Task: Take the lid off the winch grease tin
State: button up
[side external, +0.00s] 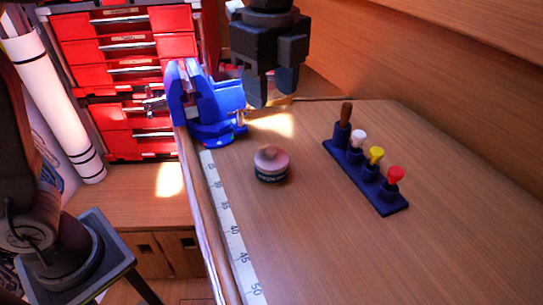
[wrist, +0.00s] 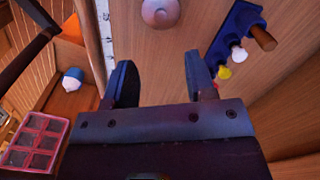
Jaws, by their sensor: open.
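The winch grease tin (side external: 272,174) stands upright on the wooden bench top, a small round dark tin with a label. Its pinkish lid with a round knob (side external: 270,155) sits on top of it. In the wrist view the lid (wrist: 160,12) shows from above at the top edge, partly cut off. My gripper (side external: 269,90) is open and empty, high above the bench, pointing down. In the side view it appears above the tin and near the blue vise. In the wrist view its two fingers (wrist: 160,85) are spread apart, with bare wood between them and the lid beyond their tips.
A blue vise (side external: 205,105) is at the bench's left edge. A measuring strip (side external: 228,225) runs along that edge. A dark blue rack (side external: 365,175) with several coloured-top tools stands right of the tin. Red drawers (side external: 125,75) are behind. Bench around the tin is clear.

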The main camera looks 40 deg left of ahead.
aim_at(271, 149)
notch_tip(271, 149, down, 12)
jog(key=shift+r, duration=0.2)
dwell(0.4)
jog(key=shift+c, duration=0.3)
grip_shut()
